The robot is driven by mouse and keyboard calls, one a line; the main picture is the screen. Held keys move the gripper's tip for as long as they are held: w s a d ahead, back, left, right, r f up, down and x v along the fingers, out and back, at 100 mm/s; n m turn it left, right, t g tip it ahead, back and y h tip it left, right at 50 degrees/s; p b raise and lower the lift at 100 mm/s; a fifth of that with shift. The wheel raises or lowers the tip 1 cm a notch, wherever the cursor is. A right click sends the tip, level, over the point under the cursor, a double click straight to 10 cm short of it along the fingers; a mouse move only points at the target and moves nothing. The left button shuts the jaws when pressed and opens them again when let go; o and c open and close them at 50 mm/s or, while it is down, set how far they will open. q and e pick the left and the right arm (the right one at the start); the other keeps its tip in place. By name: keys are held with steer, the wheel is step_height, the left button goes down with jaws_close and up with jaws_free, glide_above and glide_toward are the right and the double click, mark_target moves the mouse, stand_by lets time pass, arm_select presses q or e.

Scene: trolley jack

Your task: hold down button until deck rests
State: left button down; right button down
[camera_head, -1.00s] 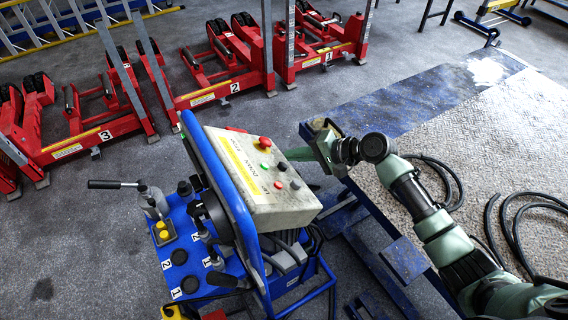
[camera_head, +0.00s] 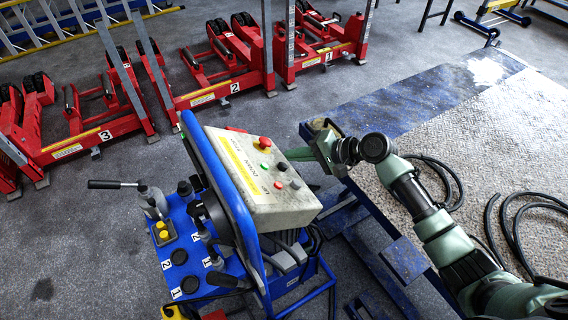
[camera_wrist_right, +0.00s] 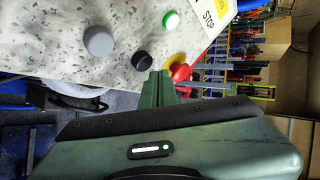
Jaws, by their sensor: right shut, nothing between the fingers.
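The right wrist view shows the black button (camera_wrist_right: 141,61), grey button (camera_wrist_right: 99,41), green button (camera_wrist_right: 170,19) and part of the red mushroom button (camera_wrist_right: 180,71). My right gripper (camera_head: 290,154) is shut and empty, its tips over the box's right edge. In the wrist view the tips (camera_wrist_right: 158,75) are beside the black button; contact cannot be told. A blue deck (camera_head: 400,105) lies right; whether it rests is unclear.
Red numbered wheel lifts (camera_head: 225,75) stand along the back left. Black cables (camera_head: 520,230) lie on the textured surface at right. Grey floor is open at left.

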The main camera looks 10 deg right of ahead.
stand_by(0.5)
steer(key=shift+s+a+f, duration=0.1)
steer(key=shift+a+f, duration=0.15)
steer(key=shift+f, duration=0.05)
steer(key=shift+s+a+f, duration=0.15)
steer(key=shift+a+f, duration=0.15)
steer(key=shift+f, duration=0.2)
stand_by(1.8)
steer(key=shift+r, duration=0.1)
stand_by(1.0)
steer(key=shift+w+d+r+p, duration=0.25)
steer(key=shift+d+r+p, duration=0.25)
steer(key=shift+r, duration=0.2)
steer(key=d+r+p, duration=0.1)
steer(key=r, duration=0.1)
steer(key=w+d+r+p, duration=0.1)
steer(key=d+r, duration=0.1)
steer(key=shift+w, duration=0.1)
steer(key=shift+f, duration=0.15)
stand_by(1.9)
